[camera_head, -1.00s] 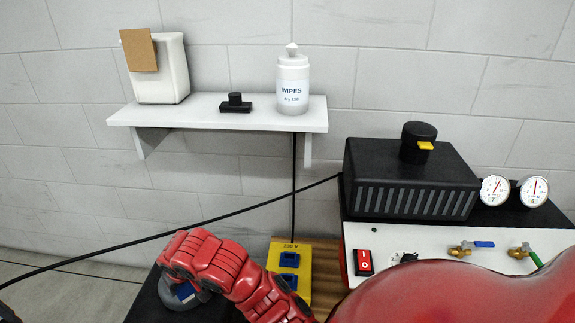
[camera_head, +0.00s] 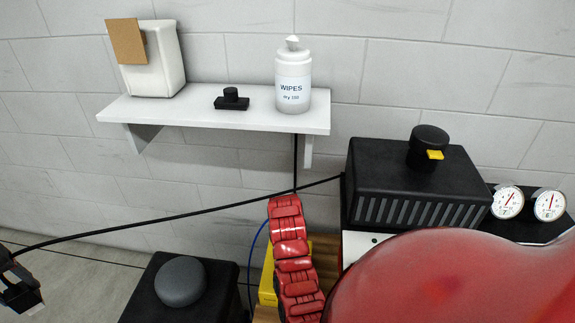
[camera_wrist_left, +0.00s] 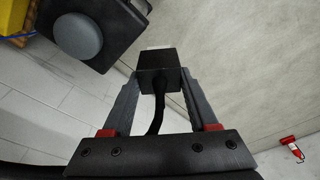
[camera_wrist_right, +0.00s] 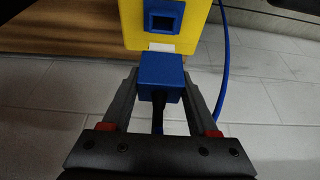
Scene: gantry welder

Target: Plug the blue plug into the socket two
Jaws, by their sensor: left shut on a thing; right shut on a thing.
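The blue plug (camera_wrist_right: 160,77) is between the fingers of my right gripper (camera_wrist_right: 160,85), which is shut on it. Its pale tip (camera_wrist_right: 160,47) points at the yellow socket box (camera_wrist_right: 207,12) and overlaps its near edge; I cannot tell if they touch. One blue socket (camera_wrist_right: 164,17) shows just beyond the tip. In the head view my red right arm covers most of the yellow box (camera_head: 268,287) and hides the sockets and right gripper. My left gripper (camera_head: 22,288), at the left edge, is shut on a black plug (camera_wrist_left: 158,79) with a cable, held over the floor.
A black box with a grey knob (camera_head: 181,282) stands left of the yellow box. A black vented unit (camera_head: 415,185) with gauges (camera_head: 508,202) stands to the right. A wall shelf (camera_head: 215,115) holds a wipes bottle (camera_head: 293,82). A black cable (camera_head: 150,223) crosses the scene.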

